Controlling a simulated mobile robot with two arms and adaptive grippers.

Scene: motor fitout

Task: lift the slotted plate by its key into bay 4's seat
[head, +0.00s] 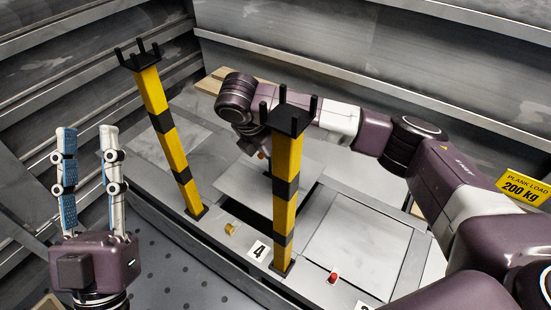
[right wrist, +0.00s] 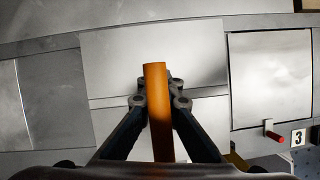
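The orange key (right wrist: 158,110) stands between the fingers of my right gripper (right wrist: 159,102), which look closed on it from both sides. Behind it in the right wrist view lies a grey plate (right wrist: 150,55); its slot and the key's lower end are hidden. In the head view the plate (head: 246,193) lies at bay 4, behind the "4" label (head: 258,251), with dark gaps along its edges. I cannot tell whether it is seated. My right gripper is mostly hidden there behind a post. My left gripper (head: 87,135) is open and empty, fingers pointing up.
Two yellow-black posts with forked black tops, left (head: 168,130) and right (head: 285,190), stand beside bay 4. Bay 3's plate (head: 355,240) has a red knob (head: 333,277) near it. A small yellow block (head: 231,229) sits at bay 4's front. Metal walls close off the back.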

